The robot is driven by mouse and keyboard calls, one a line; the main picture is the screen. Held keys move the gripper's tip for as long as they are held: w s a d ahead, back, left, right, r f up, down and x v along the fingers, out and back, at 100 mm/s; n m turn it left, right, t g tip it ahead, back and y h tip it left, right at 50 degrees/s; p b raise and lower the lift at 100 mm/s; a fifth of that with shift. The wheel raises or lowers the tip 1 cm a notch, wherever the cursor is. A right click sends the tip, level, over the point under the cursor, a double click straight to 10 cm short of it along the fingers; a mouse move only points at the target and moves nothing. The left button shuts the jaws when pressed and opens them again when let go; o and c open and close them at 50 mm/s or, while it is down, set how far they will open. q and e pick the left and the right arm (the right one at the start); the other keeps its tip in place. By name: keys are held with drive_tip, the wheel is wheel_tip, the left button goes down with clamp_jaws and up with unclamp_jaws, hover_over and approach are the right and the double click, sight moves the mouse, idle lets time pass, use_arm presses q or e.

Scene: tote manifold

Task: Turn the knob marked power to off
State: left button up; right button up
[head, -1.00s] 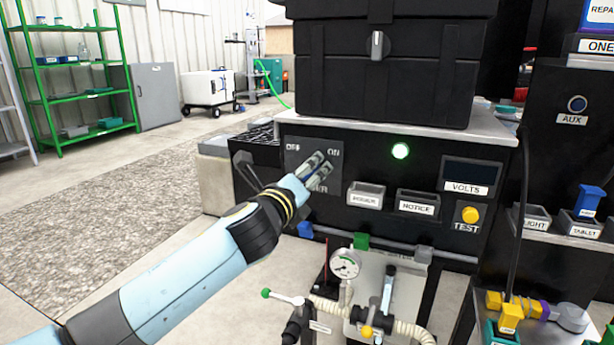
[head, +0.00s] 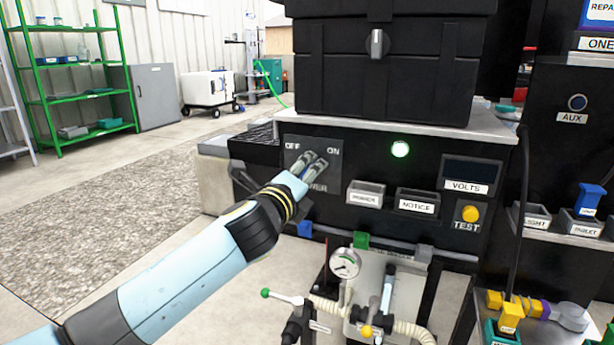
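The power knob's plate (head: 331,174) is a grey panel on the black cabinet front, with OFF at its upper left, ON at its upper right and a partly covered POWER label below. My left gripper (head: 313,161) is in front of the plate, its two fingers close together over the middle, where the knob itself is hidden. I cannot tell whether the fingers hold the knob. My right gripper is not in view.
Right of the plate are label holders, one marked NOTICE (head: 417,202), a VOLTS display (head: 471,175) and a yellow TEST button (head: 470,214). A black tote (head: 385,80) sits on top. A pressure gauge (head: 345,263) and hoses stand below. The floor at left is clear.

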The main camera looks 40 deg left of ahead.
use_arm(q)
drive_tip(key=n+b, duration=0.3)
drive_tip(key=n, duration=1.1)
drive_tip(key=shift+n, duration=0.4)
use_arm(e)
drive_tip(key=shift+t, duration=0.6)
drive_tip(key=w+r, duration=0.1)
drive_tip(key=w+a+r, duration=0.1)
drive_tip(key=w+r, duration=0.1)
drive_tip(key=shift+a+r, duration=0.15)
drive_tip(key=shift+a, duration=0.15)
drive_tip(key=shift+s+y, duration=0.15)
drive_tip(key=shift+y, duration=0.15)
use_arm(q)
drive_tip(key=o, duration=0.9)
drive_tip(key=shift+o, duration=1.2)
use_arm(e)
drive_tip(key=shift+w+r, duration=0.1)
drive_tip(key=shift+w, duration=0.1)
